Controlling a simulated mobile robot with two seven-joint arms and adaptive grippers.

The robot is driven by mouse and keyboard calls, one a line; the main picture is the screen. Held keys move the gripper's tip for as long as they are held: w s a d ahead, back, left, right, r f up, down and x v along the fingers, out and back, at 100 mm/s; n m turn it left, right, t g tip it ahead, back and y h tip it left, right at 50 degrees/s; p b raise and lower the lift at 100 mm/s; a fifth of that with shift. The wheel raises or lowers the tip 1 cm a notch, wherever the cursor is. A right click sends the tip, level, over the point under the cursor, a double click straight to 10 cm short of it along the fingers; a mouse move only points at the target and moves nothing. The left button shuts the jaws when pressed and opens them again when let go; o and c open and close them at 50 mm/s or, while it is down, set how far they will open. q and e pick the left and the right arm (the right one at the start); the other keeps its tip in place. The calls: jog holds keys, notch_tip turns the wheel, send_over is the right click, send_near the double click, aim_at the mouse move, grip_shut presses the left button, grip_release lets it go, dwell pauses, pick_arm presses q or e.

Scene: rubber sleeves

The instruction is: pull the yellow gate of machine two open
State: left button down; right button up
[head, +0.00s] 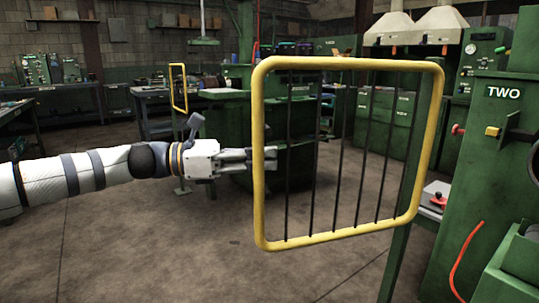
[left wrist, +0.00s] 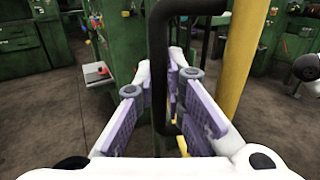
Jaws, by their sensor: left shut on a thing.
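The yellow gate (head: 262,170) is a rounded yellow frame with thin black upright bars. It stands just left of the green machine marked TWO (head: 500,130). My left gripper (head: 248,157) reaches in from the left to the gate's left upright, where the fingertips are partly hidden by the frame. In the left wrist view a thick black handle (left wrist: 158,60) with a bend at its top runs between the fingers of my left gripper (left wrist: 174,75), which is shut on it. The gate's yellow upright (left wrist: 240,60) stands just right of the fingers there. My right gripper is out of view.
A second, smaller yellow gate (head: 179,88) stands farther back. Machine two carries a red knob (head: 458,129) and a yellow button (head: 493,131). A red curved hose (head: 460,260) hangs low at right. The concrete floor (head: 200,250) in front is clear.

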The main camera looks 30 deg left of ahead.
pick_arm(q)
jog(key=shift+d, duration=0.1)
jog(key=c, duration=1.7)
grip_release()
jog(key=shift+o, duration=0.2)
jog(key=v, duration=1.2)
